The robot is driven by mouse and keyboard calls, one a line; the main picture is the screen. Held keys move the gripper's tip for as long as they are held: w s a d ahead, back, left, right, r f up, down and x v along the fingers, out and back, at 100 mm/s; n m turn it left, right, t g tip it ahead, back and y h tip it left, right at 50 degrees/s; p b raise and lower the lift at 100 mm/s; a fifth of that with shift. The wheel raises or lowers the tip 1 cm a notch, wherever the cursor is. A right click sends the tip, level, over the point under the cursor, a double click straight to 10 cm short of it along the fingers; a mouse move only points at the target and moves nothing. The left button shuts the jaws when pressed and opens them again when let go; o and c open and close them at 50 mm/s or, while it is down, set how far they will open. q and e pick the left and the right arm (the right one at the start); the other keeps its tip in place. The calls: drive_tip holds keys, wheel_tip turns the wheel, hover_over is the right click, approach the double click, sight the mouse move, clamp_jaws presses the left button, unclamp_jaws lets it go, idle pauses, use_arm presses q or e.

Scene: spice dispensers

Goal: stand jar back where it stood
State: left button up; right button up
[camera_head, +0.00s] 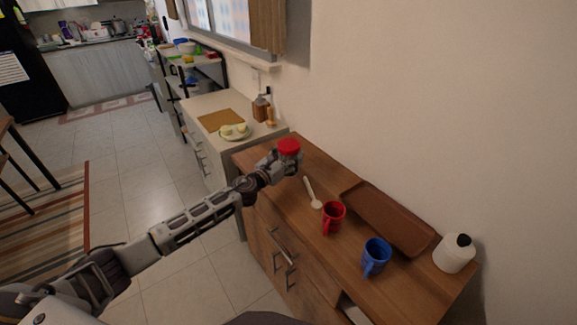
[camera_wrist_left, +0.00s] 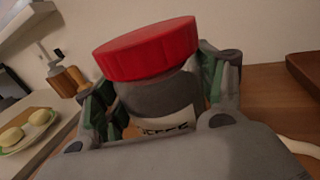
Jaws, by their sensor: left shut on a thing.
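The jar has a red lid (camera_head: 288,146) and shows in the head view at the end of my left arm, over the far left end of the wooden dresser. My left gripper (camera_head: 277,162) is shut on it. In the left wrist view the jar (camera_wrist_left: 160,97) has a dark grey body and a pale label with partly hidden dark lettering. It sits between the fingers, slightly tilted in the picture. The gripper hides its lower part, so I cannot tell whether its base touches the dresser top. My right gripper is not in view.
On the dresser (camera_head: 318,247) are a white spoon (camera_head: 312,193), a red mug (camera_head: 333,218), a blue mug (camera_head: 376,257), a brown tray (camera_head: 388,217) and a white canister (camera_head: 454,254). A plate (camera_head: 235,132) stands on the counter behind. The dresser's far end has free room.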

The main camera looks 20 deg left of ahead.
use_arm(q)
drive_tip(key=shift+r, duration=0.15)
drive_tip(key=shift+f, duration=0.5)
drive_tip(key=shift+f+b, duration=0.6)
drive_tip(key=shift+f, duration=0.75)
drive_tip(key=shift+f+b, duration=0.15)
drive_tip(key=shift+b, duration=0.2)
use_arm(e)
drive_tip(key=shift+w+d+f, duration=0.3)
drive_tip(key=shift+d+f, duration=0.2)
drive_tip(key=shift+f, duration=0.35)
